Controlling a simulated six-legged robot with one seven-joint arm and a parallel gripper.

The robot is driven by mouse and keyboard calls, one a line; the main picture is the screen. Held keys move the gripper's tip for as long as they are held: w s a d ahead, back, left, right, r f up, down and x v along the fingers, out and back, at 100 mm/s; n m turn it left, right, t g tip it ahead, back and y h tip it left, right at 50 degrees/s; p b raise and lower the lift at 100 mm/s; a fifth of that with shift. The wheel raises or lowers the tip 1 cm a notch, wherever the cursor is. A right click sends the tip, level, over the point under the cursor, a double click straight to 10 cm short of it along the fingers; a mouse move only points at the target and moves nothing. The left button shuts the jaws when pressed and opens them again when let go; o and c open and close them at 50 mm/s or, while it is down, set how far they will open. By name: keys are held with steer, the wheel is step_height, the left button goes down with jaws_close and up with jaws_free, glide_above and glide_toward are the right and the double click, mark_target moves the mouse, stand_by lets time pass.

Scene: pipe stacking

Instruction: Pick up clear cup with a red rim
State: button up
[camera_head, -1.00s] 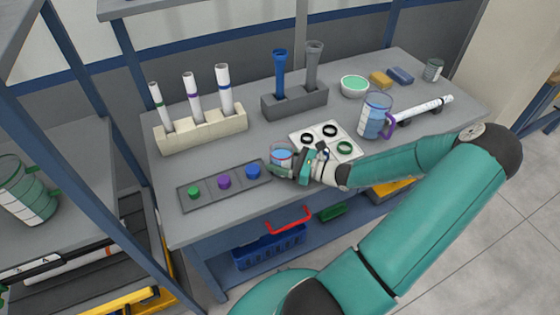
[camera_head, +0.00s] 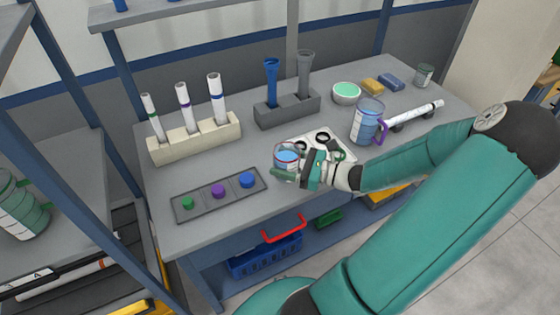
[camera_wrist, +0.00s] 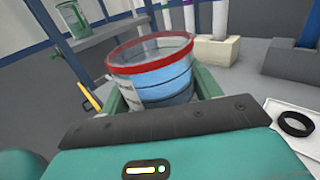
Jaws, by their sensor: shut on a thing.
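A clear cup with a red rim and blue contents (camera_head: 287,157) is above the front part of the workbench, just right of the tray with coloured knobs. It fills the middle of the wrist view (camera_wrist: 155,72), slightly tilted there, with the red rim at its top. My gripper (camera_head: 288,172) is shut around the cup's sides, with one green finger on each side of it. The lower part of the cup is hidden behind the gripper body in the wrist view. I cannot tell how far its base is above the bench.
A dark tray with green, purple and blue knobs (camera_head: 190,212) lies at left. A white plate with black rings (camera_head: 343,142) is behind my gripper. A beaker with a purple handle (camera_head: 368,120) stands right. A white rack (camera_head: 225,136) and grey rack (camera_head: 288,112) stand at the back.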

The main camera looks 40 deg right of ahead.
steer(key=s+a+r, duration=0.1)
steer(key=s+r, duration=0.2)
steer(key=s, duration=0.4)
steer(key=shift+a+r, duration=0.25)
steer(key=shift+a, duration=0.1)
